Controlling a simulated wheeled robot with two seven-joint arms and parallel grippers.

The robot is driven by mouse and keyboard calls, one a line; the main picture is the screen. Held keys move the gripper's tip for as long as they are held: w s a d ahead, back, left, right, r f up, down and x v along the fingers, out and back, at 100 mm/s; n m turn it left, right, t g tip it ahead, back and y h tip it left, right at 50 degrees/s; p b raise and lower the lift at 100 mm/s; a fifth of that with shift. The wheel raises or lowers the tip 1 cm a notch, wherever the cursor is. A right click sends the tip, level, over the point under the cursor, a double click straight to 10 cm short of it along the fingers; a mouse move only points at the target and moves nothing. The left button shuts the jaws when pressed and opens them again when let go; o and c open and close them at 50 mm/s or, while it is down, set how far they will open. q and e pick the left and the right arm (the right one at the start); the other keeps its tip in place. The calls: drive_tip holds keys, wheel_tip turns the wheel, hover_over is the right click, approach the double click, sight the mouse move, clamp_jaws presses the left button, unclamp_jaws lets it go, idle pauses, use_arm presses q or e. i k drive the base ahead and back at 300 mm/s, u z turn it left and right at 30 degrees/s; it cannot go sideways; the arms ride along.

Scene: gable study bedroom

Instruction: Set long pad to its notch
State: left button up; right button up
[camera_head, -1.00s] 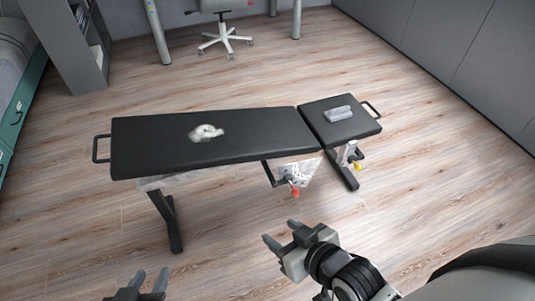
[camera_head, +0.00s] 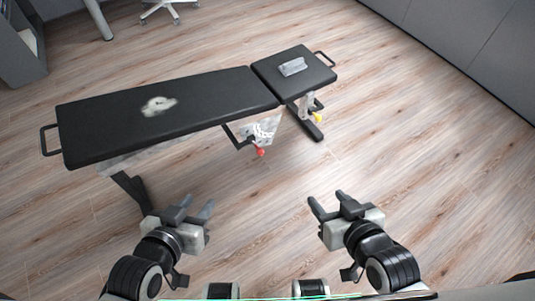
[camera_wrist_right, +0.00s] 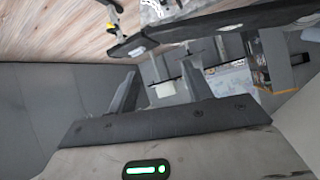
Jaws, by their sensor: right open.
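The long pad (camera_head: 170,112) is the black, longer cushion of a workout bench, lying nearly flat at the left of the head view. A pale crumpled item (camera_head: 158,106) rests on it. A red knob (camera_head: 260,152) and a pale notched plate (camera_head: 262,130) show below its right end; individual notches are too small to tell. My left gripper (camera_head: 196,208) is open and empty, in front of the long pad's near side. My right gripper (camera_head: 328,204) is open and empty, in front and to the right of the red knob. Its fingers also show in the right wrist view (camera_wrist_right: 160,90).
The short black pad (camera_head: 300,72) carries a small grey item (camera_head: 292,66). A yellow knob (camera_head: 318,117) shows under it. A metal handle (camera_head: 48,141) sticks out at the long pad's left end. Wood floor (camera_head: 420,150) is clear at the right.

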sight(94, 129)
drive_tip(key=u, duration=0.55)
drive_tip(key=k, duration=1.3)
drive_tip(key=u, duration=1.15)
drive_tip(key=i, duration=1.6)
drive_tip(key=z, duration=0.75)
drive_tip(key=k, duration=0.55)
drive_tip(key=u, duration=0.25)
drive_tip(key=i, duration=1.45)
drive_tip(key=z, duration=0.75)
